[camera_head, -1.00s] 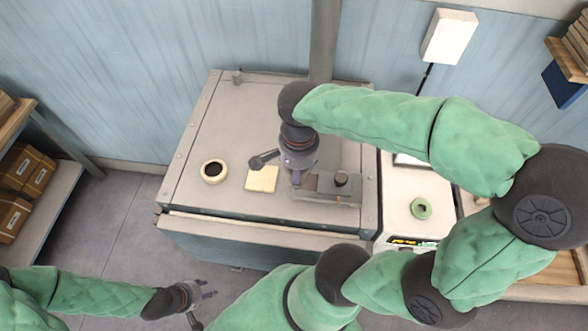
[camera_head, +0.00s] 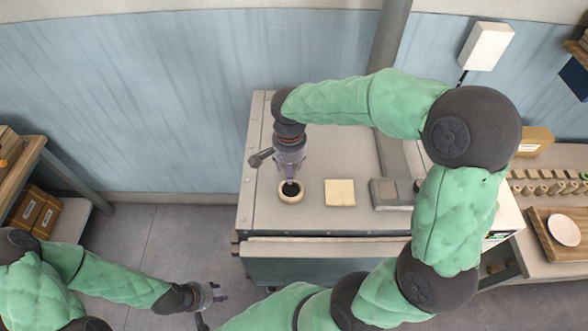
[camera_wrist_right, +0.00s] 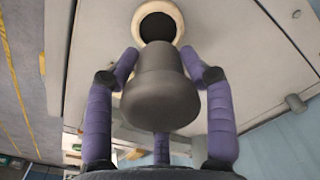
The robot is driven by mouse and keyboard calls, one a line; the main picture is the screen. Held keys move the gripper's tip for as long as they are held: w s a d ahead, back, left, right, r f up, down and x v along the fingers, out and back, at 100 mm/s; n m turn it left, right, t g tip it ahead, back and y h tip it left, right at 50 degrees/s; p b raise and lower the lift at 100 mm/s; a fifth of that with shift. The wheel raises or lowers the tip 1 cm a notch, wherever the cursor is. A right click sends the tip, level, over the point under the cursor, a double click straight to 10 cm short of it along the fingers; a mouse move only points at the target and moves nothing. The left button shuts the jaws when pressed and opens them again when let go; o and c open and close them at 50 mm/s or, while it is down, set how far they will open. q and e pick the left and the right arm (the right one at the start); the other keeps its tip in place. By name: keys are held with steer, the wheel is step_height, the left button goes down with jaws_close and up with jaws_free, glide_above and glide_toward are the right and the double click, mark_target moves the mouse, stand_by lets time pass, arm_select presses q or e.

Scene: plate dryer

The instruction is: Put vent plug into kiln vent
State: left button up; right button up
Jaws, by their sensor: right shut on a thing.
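The kiln vent is a cream ring (camera_head: 290,198) with a dark hole on top of the grey kiln; it also shows in the right wrist view (camera_wrist_right: 178,12). My right gripper (camera_head: 290,178) is over the vent, pointing down. In the right wrist view its purple fingers are shut on the dark grey vent plug (camera_wrist_right: 160,95). The plug's narrow end overlaps the lower edge of the hole in that view; I cannot tell its exact height above the ring. My left gripper (camera_head: 214,297) hangs over the floor at lower left, open and empty.
On the kiln top (camera_head: 262,140), a cream square pad (camera_head: 340,192) lies right of the vent, and a grey block (camera_head: 390,193) stands farther right. A vertical pipe (camera_head: 388,50) rises behind. A bench with a tray (camera_head: 545,235) is at far right, shelves at far left.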

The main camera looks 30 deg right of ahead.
mark_target(291, 193)
steer(key=shift+s+d+f, duration=0.1)
steer(key=shift+d+f, duration=0.1)
steer(key=shift+f, duration=0.1)
steer(key=shift+a+f+b, duration=0.1)
steer(key=shift+f+b, duration=0.5)
steer(key=shift+b, duration=0.05)
steer(key=shift+f+b, duration=1.25)
steer(key=shift+f, duration=0.7)
steer(key=shift+f+b, duration=1.3)
steer(key=shift+f, duration=0.15)
steer(key=shift+s+a+f, duration=0.1)
steer(key=shift+s+f, duration=0.05)
steer(key=shift+f, duration=0.15)
steer(key=o, duration=1.3)
steer(key=shift+s+f, duration=0.1)
steer(key=shift+o, duration=0.6)
steer(key=shift+w+f, duration=0.1)
steer(key=shift+w, duration=0.1)
